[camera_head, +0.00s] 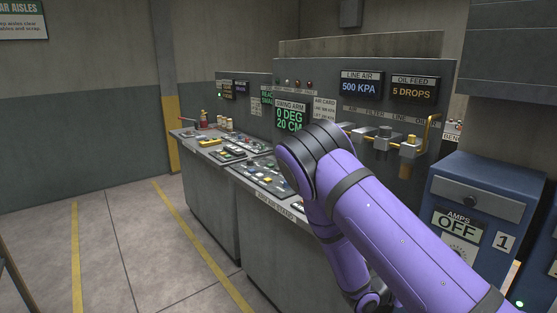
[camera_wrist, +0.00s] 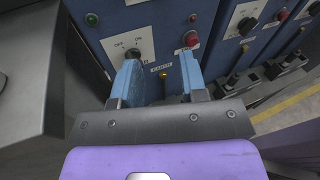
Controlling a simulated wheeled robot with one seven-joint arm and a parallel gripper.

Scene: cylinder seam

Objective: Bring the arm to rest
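My purple arm (camera_head: 385,215) fills the right middle of the head view, bent at the elbow, with its lower part hanging down in front of the console. The gripper itself is out of sight there. In the wrist view my gripper (camera_wrist: 161,72) shows two blue fingers standing apart, with no object held between them. It faces the front of a blue cabinet (camera_wrist: 225,57) with a dark rotary switch and a red button. A small brass-coloured piece shows between the fingers; I cannot tell whether they touch the cabinet.
The grey console (camera_head: 262,192) with buttons and displays stands behind my arm. A blue cabinet with an "AMPS OFF" display (camera_head: 458,228) stands close on the right. Brass air-line fittings (camera_head: 384,138) stick out from the back panel. Open floor (camera_head: 140,245) with yellow lines lies at left.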

